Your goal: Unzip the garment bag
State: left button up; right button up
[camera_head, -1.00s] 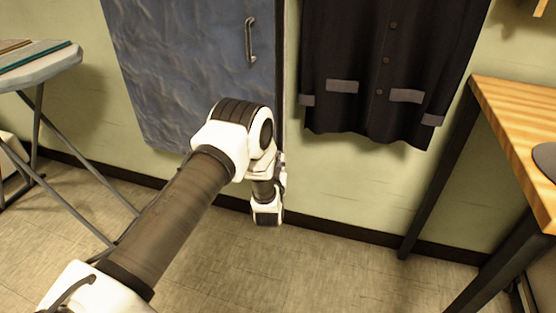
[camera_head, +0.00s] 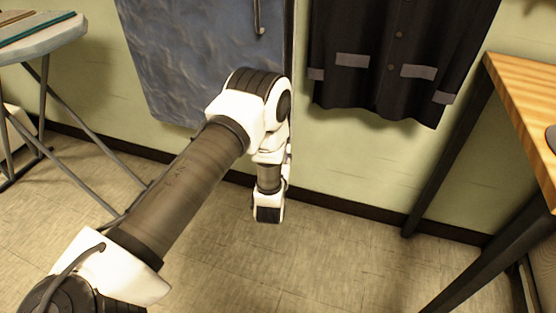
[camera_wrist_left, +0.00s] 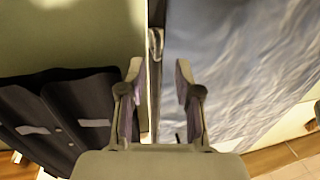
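The garment bag (camera_head: 188,60) is a crinkled blue-grey panel hanging against the wall, left of centre in the head view. A grey handle-like bar (camera_head: 257,15) is on it near its right side. In the left wrist view the bag (camera_wrist_left: 240,70) fills the right side, and its edge runs between the fingers. My left gripper (camera_wrist_left: 158,95) is open there, fingers apart, with nothing visibly clasped. In the head view my left arm crosses the bag's lower right, and the fingertips are hidden. I cannot make out a zipper pull. My right gripper is not in view.
A dark jacket (camera_head: 395,60) hangs right of the bag. A wooden table (camera_head: 525,110) with dark legs stands at the right. An ironing board (camera_head: 40,40) with thin legs stands at the left. The tiled floor (camera_head: 330,265) between them is clear.

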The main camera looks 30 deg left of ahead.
pick_arm(q)
jog(key=v, duration=0.5)
jog(key=shift+s, duration=0.15)
jog(key=s+d+f+m+g+h, duration=0.1)
jog(key=s+d+f+g+h, duration=0.15)
jog(key=s+f, duration=0.35)
jog(key=s+d+f+m+g+h, duration=0.1)
jog(key=s+d+f+g+h, duration=0.1)
jog(key=s+f+g, duration=0.3)
jog(key=s+d+f+m+g+h, duration=0.1)
jog(key=s+d+f+g, duration=0.15)
jog(key=s, duration=0.45)
jog(key=s+d+f+m+g+h, duration=0.1)
jog(key=s+g, duration=0.2)
jog(key=s, duration=0.4)
jog(key=s+d+f+m+g+h, duration=0.1)
jog(key=s+d+f+g, duration=0.15)
jog(key=s, duration=0.45)
notch_tip(320, 180, up, 26)
jog(key=p, duration=2.6)
jog(key=shift+s+a+g, duration=0.25)
jog(key=shift+a+g, duration=0.2)
jog(key=shift+r+n, duration=0.1)
jog(key=shift+n, duration=0.2)
